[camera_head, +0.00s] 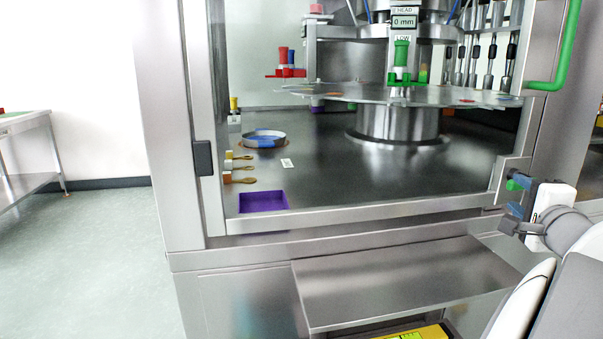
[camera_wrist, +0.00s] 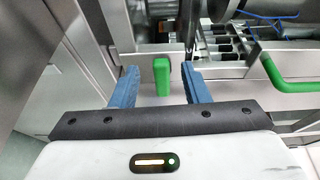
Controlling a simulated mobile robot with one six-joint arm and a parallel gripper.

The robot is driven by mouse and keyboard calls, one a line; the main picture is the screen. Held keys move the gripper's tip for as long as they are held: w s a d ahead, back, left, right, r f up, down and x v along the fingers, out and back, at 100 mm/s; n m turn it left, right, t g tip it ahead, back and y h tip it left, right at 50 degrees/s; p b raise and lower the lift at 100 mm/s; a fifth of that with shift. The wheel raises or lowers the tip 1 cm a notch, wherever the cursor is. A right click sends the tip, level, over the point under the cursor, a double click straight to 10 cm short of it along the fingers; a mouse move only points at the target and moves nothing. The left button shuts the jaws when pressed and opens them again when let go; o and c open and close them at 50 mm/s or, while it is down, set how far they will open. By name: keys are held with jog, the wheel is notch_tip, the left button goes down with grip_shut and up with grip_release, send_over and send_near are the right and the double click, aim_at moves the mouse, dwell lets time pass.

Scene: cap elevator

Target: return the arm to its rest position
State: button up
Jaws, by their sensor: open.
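My gripper (camera_head: 518,214) is at the right in the head view, in front of the right post of the machine's opening. In the wrist view, its two blue fingers (camera_wrist: 159,72) are apart. A green block-like piece (camera_wrist: 162,76) shows in the gap between them, and neither finger visibly touches it. A small green piece (camera_head: 514,184) also shows beside my gripper in the head view. Part of my arm reaches in from the lower right. I cannot tell how far the fingertips are from the post.
The steel machine (camera_head: 163,130) has a green door handle (camera_head: 559,60), also in the wrist view (camera_wrist: 285,82). A steel shelf (camera_head: 400,280) juts out below. Open floor (camera_head: 100,260) lies left.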

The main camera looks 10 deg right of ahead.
jog(key=a+r+n+g+y+p, duration=0.2)
jog(key=a+n+y+p, duration=0.15)
jog(key=a+p, duration=0.4)
jog(key=w+a+r+n+g+y+p, duration=0.1)
jog(key=a+r+n+g+y+p, duration=0.2)
jog(key=a, duration=0.7)
jog(key=a+r+n+g+y+p, duration=0.1)
jog(key=a+n+g+y+p, duration=0.15)
jog(key=a+n+p, duration=0.4)
jog(key=s+a+r+n+g+h+p, duration=0.2)
jog(key=s+p, duration=0.4)
jog(key=p, duration=0.4)
jog(key=s+a+r+n+g+h+p, duration=0.1)
jog(key=s+a+r+n+g+p, duration=0.4)
jog(key=p, duration=0.5)
jog(key=shift+s+a+r+n+h, duration=0.45)
jog(key=shift+s+a+r, duration=0.3)
jog(key=shift+s, duration=0.3)
jog(key=shift+c, duration=0.6)
